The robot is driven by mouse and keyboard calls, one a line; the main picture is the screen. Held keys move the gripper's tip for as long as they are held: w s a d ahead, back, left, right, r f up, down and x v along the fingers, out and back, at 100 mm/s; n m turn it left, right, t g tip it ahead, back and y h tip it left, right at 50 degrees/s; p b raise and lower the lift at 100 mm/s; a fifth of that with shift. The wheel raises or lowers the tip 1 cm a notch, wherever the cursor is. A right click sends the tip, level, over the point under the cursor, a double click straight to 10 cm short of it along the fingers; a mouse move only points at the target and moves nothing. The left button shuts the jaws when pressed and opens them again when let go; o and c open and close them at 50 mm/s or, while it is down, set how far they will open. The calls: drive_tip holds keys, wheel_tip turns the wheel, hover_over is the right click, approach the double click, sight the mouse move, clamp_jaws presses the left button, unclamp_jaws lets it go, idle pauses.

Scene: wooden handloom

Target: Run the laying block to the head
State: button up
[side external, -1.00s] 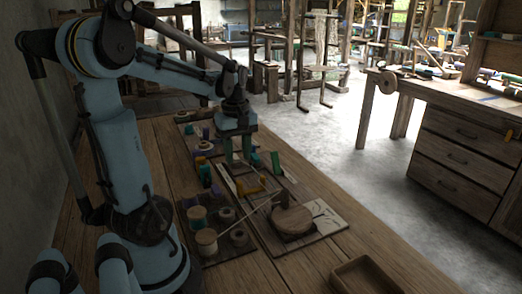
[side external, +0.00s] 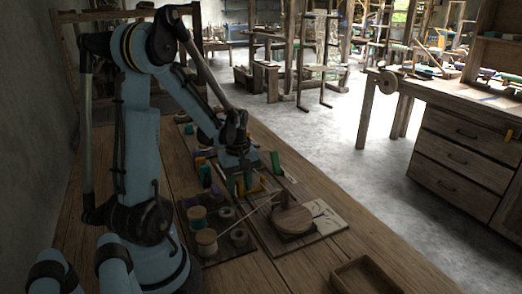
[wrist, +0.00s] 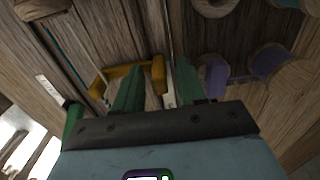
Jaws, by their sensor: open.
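My gripper (side external: 240,183) is open, its two green fingers angled down at the board on the bench. In the wrist view the fingers (wrist: 157,88) stand apart with nothing clearly held between them. A yellow-orange bracket-shaped piece (wrist: 128,72), possibly the laying block, lies just beyond the fingertips, one end between them in the picture. In the side view this yellow piece (side external: 253,187) is beside the fingers and partly hidden by them. I cannot tell whether they touch. A round wooden disc with an upright post (side external: 292,219) sits on the board's near end, with a pale rod or cord reaching left.
Several spools (side external: 206,238) stand on a dark panel left of the board. A green block (side external: 276,163) stands right of the gripper. A purple spool (wrist: 214,78) is close to the right finger. An empty wooden tray (side external: 366,274) lies at the near bench edge.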

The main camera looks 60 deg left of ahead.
drive_tip(key=shift+c, duration=0.3)
clamp_jaws()
drive_tip(key=d, duration=0.7)
drive_tip(key=shift+d, duration=0.3)
drive_tip(key=shift+o, duration=0.3)
unclamp_jaws()
wheel_tip(320, 180, up, 12)
idle(0.5)
